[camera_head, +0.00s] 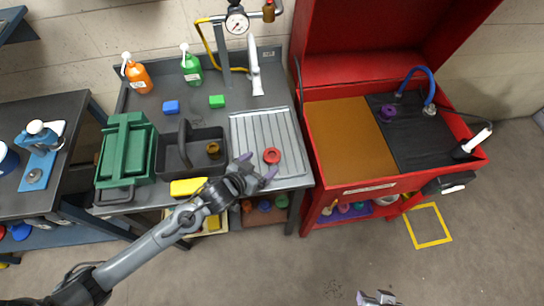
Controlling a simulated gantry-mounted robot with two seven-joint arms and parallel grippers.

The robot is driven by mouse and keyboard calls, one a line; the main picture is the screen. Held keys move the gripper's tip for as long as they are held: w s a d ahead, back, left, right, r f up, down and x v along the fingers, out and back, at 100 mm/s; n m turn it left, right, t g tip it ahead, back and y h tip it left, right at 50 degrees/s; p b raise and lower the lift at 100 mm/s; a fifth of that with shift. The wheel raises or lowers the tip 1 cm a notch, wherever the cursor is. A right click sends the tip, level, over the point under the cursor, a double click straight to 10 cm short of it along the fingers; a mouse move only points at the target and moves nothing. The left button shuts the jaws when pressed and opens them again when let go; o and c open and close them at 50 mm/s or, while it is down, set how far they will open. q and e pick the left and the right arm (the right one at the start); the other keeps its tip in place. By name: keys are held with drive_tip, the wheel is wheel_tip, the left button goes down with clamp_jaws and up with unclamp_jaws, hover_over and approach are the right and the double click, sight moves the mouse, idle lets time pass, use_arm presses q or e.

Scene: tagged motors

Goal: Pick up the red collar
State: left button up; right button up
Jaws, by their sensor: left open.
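The red collar (272,155) is a small ring with a dark hole. It lies on the ribbed grey drain board (240,127) at the right of the dark workbench. My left gripper (259,166) comes in from the lower left and is open, its two fingers spread. It is just left of and below the collar, with nothing between the fingers. The collar is in full view; I cannot tell the gripper's height above the board. Part of my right gripper (376,298) shows at the bottom edge, far from the collar, and its opening is unclear.
A red cabinet (350,180) adjoins on the right. The board around the collar is clear.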

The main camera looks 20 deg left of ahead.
sight(272, 155)
use_arm(q)
drive_tip(key=x, duration=0.4)
drive_tip(key=shift+w+r, duration=0.2)
drive_tip(key=shift+w, duration=0.35)
drive_tip(key=shift+w+d+f+b, duration=0.2)
drive_tip(key=shift+w+f+b, duration=0.15)
drive_tip(key=shift+w, duration=0.15)
drive_tip(key=shift+r, duration=0.1)
drive_tip(key=c, duration=1.4)
